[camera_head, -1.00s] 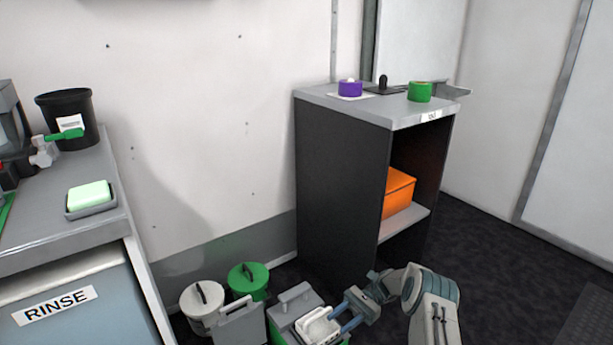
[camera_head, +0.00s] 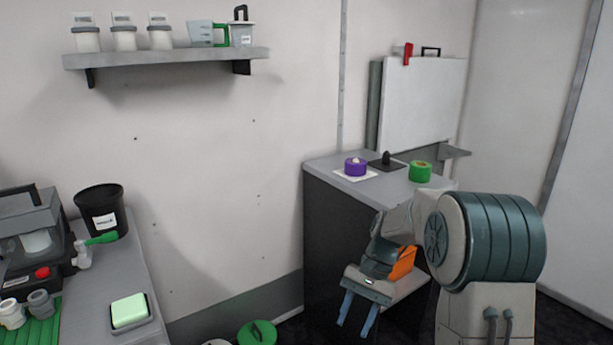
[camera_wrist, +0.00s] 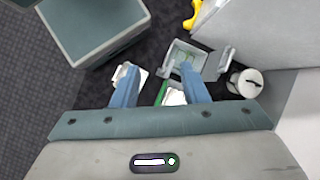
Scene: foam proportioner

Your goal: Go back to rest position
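My gripper (camera_head: 357,312) hangs in front of the dark shelf cabinet (camera_head: 328,228) in the head view, its two blue fingers pointing down and apart. In the wrist view the fingers of my gripper (camera_wrist: 157,82) are also spread, with nothing held between them. Below them on the floor are a grey open-topped container (camera_wrist: 188,57) and white items partly hidden by the fingers. My arm is raised and bent at the right of the head view.
The cabinet top holds a purple roll (camera_head: 355,166) and a green roll (camera_head: 420,171). An orange box (camera_head: 403,262) sits inside, partly hidden by my arm. A counter with a black bucket (camera_head: 100,210) stands left. A green-lidded bin (camera_head: 257,333) is on the floor.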

